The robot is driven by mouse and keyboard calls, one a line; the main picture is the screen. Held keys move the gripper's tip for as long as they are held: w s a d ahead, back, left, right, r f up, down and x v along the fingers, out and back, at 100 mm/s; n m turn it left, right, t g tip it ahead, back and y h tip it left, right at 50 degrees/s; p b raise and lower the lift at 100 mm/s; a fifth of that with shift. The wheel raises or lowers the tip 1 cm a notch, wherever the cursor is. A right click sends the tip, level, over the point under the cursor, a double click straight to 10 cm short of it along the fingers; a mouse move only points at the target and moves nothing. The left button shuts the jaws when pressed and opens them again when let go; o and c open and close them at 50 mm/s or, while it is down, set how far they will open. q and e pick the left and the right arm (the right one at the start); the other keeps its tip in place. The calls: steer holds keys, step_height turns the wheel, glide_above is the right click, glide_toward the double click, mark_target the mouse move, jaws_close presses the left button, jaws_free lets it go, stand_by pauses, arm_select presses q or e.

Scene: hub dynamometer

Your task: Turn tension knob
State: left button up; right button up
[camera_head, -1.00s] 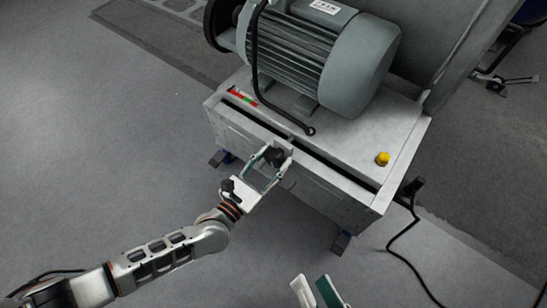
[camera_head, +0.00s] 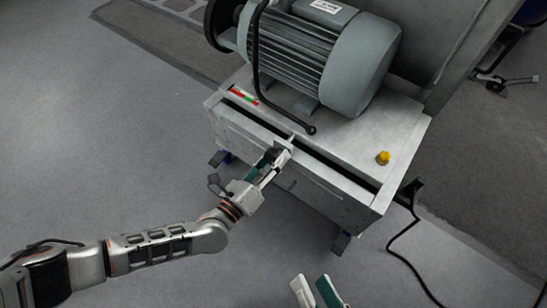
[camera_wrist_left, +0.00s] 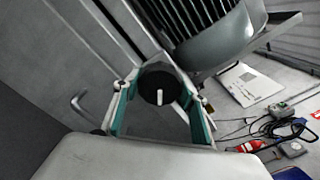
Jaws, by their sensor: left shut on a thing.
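The tension knob (camera_wrist_left: 158,80) is round and black with a short white mark, which points down in the left wrist view. In the head view it shows as a small dark shape (camera_head: 271,155) on the front of the grey cabinet (camera_head: 325,188), partly hidden by the fingers. My left gripper (camera_head: 277,155) is shut on the knob, with one teal-lined finger on each side of it in the left wrist view. My right gripper (camera_head: 316,290) is at the bottom edge of the head view, away from the cabinet, its two fingers apart with nothing between them.
A large grey motor (camera_head: 335,60) stands on the cabinet. A yellow button (camera_head: 383,158) is on the cabinet top at right. A black cable (camera_head: 397,240) runs down to the floor at right. The floor left of the cabinet is clear.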

arm_select(q)
steer(key=shift+n, duration=0.3)
steer(key=o, duration=1.1)
steer(key=v, duration=1.2)
